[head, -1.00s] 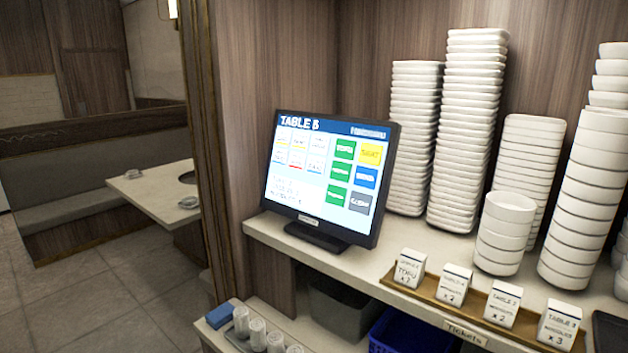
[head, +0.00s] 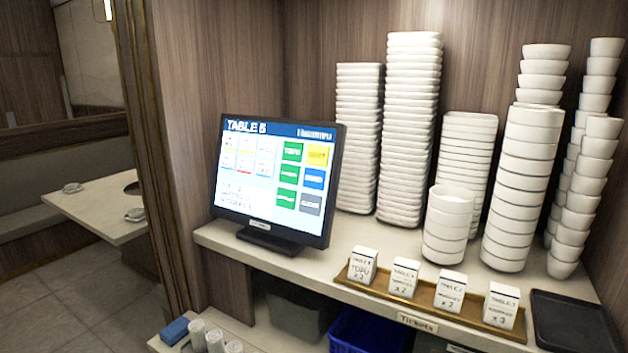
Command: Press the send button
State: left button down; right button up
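A touch screen monitor (head: 275,178) stands on the counter at the centre left in the head view, headed "TABLE 5". It shows several white tiles on the left and a block of coloured buttons on the right. These are green buttons (head: 287,174), a yellow button (head: 318,155), a blue button (head: 314,180) and a grey button (head: 311,204). The small lettering is blurred, so I cannot tell for sure which button reads send. Neither of my grippers is in view.
Stacks of white plates (head: 407,130) and bowls (head: 520,185) fill the counter's back and right. A wooden tray (head: 430,312) with ticket blocks lies along the front edge, beside a black tray (head: 573,322). Bins (head: 368,332) and rolled towels (head: 214,341) sit below.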

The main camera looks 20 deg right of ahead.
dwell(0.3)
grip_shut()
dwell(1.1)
